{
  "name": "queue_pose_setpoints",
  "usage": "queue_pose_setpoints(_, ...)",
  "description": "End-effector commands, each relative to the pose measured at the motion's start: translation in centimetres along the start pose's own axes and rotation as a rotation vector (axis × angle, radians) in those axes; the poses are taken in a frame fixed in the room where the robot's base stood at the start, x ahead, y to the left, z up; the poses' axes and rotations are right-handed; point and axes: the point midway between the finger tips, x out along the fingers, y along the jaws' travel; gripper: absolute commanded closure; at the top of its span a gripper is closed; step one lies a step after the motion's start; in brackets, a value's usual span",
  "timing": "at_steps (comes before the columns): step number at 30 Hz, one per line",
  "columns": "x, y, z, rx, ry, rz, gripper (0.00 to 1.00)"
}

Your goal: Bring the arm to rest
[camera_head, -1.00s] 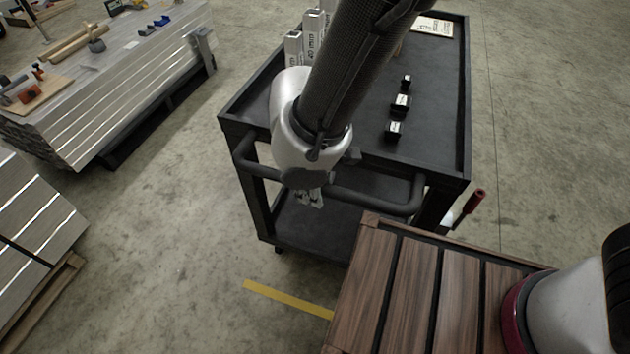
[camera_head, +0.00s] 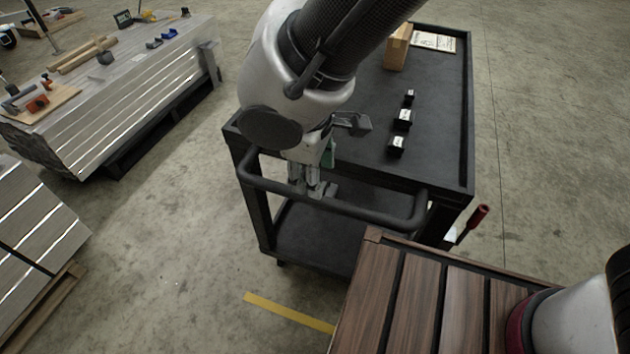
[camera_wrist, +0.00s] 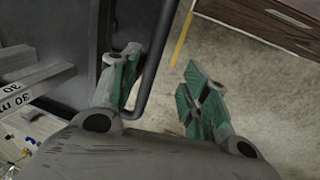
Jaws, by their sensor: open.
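My gripper (camera_head: 312,188) hangs at the near end of the black cart (camera_head: 440,165), beside its push handle in the body camera view. In the wrist view my gripper (camera_wrist: 160,95) shows two green-padded fingers spread apart with nothing between them. The cart's dark handle bar (camera_wrist: 160,50) runs close by the left finger. I cannot tell whether they touch. My arm reaches down from the top of the body camera view and hides part of the cart top.
Small black blocks (camera_head: 402,120), a cardboard box (camera_head: 397,47) and a printed sheet (camera_head: 433,41) are on the cart. Marked metal bars (camera_wrist: 30,85) show in the wrist view. A stack of aluminium profiles (camera_head: 130,100) stands left. Floor between is clear, with a yellow line (camera_head: 288,312).

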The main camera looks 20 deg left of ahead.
Motion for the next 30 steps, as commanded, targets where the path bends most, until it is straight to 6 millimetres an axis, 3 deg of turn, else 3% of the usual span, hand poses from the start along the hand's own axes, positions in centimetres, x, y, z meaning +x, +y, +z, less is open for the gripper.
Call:
queue_pose_setpoints(4,-0.8,0.0,0.0,0.0,0.001,0.0,0.54)
queue_pose_setpoints(20,-0.8,0.0,0.5,-0.019,-0.018,0.0,0.54)
queue_pose_setpoints(25,-0.5,-0.7,4.9,-0.028,-0.117,-0.031,0.54)
queue_pose_setpoints(30,-3.0,3.6,11.3,0.126,-0.141,-0.077,0.54)
